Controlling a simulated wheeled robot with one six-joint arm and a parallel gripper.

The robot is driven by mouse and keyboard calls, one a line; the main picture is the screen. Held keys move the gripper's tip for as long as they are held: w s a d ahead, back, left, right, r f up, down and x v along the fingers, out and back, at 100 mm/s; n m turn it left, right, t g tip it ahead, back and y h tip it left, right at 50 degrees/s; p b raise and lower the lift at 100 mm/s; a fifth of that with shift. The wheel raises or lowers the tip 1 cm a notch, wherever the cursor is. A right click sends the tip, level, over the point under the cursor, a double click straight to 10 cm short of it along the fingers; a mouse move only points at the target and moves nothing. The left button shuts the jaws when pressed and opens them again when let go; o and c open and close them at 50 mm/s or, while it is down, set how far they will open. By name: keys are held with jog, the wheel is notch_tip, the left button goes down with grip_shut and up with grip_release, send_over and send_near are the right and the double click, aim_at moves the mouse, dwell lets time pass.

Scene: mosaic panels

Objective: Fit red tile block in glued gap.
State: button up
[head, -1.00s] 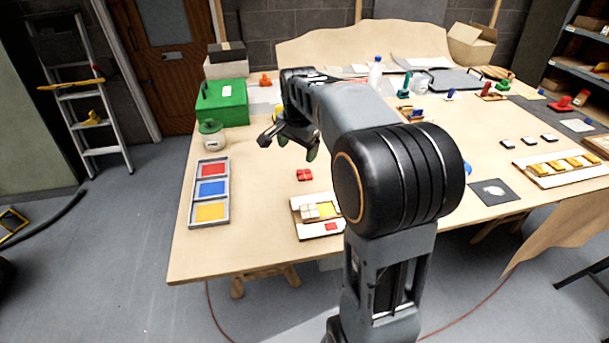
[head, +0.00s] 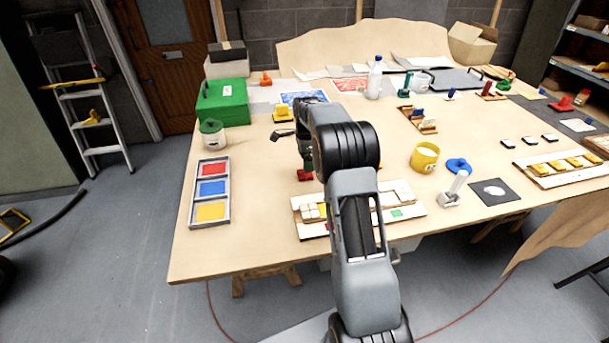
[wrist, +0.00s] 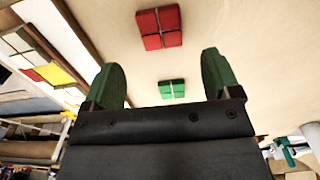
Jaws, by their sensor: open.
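The red tile block (head: 304,175), a two-by-two of small tiles, lies flat on the table behind the panel's left part. It also shows at the top of the wrist view (wrist: 159,27). My gripper (wrist: 160,75) is open and empty, its two green fingertips apart. In the head view it hangs close above the block, partly hidden by my arm; the wrist view shows the block beyond the fingertips. The white mosaic panel (head: 415,209) lies at the table's front, with cream tiles and red and green patches. My arm covers its middle; I cannot make out the glued gap.
A grey tray (head: 193,207) with red, blue and yellow squares lies left. A yellow cup (head: 425,156) and a glue bottle (head: 457,187) stand right. The table's front left is clear.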

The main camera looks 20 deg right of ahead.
aim_at(305, 175)
jog(key=shift+w+f+p, duration=0.1)
jog(key=shift+f+p, duration=0.55)
jog(key=shift+f, duration=2.55)
jog(key=c, duration=1)
